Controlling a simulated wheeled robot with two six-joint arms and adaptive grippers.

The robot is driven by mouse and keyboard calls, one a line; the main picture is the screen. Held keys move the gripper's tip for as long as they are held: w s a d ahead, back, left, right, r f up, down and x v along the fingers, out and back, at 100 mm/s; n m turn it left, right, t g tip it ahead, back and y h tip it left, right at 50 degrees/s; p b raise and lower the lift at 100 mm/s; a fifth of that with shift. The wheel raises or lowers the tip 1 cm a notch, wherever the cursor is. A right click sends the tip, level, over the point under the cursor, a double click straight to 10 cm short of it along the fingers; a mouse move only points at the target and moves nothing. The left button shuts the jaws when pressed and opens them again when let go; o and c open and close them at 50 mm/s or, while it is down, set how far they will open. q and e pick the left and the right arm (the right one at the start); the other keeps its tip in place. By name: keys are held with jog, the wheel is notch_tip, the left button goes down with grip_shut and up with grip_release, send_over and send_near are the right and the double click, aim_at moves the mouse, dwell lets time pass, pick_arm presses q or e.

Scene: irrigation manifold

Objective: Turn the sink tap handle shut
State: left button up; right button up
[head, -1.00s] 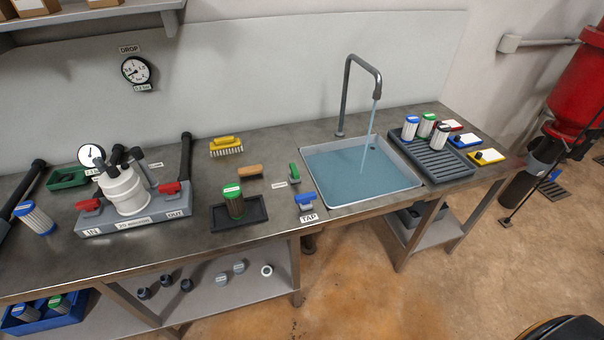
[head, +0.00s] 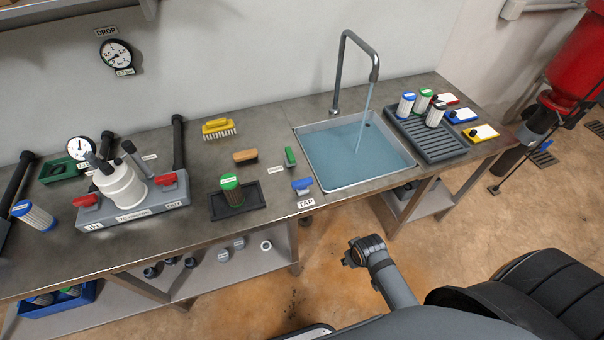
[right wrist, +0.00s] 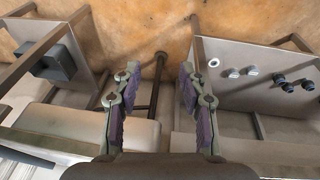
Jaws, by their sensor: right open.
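The blue tap handle (head: 302,184) stands on the bench edge behind the TAP label (head: 306,203), left of the sink (head: 352,188). Water runs from the grey curved spout (head: 347,62) into the sink, which holds blue water. My right gripper (right wrist: 158,88) is open and empty in the right wrist view, its two purple-padded fingers apart over the floor and bench legs. The tap handle does not show in that view. In the head view part of my right arm shows low, in front of the bench; its fingers cannot be made out. My left gripper is not in view.
A green-topped filter in a black tray (head: 216,211), a green handle (head: 290,156) and brushes sit left of the sink. A ribbed drainer (head: 430,143) with filters stands right of it. Lower shelves (right wrist: 262,95) lie under the bench. The floor in front is clear.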

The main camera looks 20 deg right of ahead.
notch_tip(320, 180, up, 9)
jog(key=w+n+p, duration=0.1)
jog(key=w+p, duration=0.1)
jog(key=w, duration=0.1)
notch_tip(320, 180, up, 14)
jog(key=n+g+y+p, duration=0.1)
jog(key=n+g, duration=0.2)
jog(key=n, duration=1.3)
send_over(302, 181)
notch_tip(302, 181, down, 10)
jog(key=shift+f+p, duration=0.25)
jog(key=shift+p, duration=0.15)
jog(key=shift+c, duration=0.3)
grip_shut()
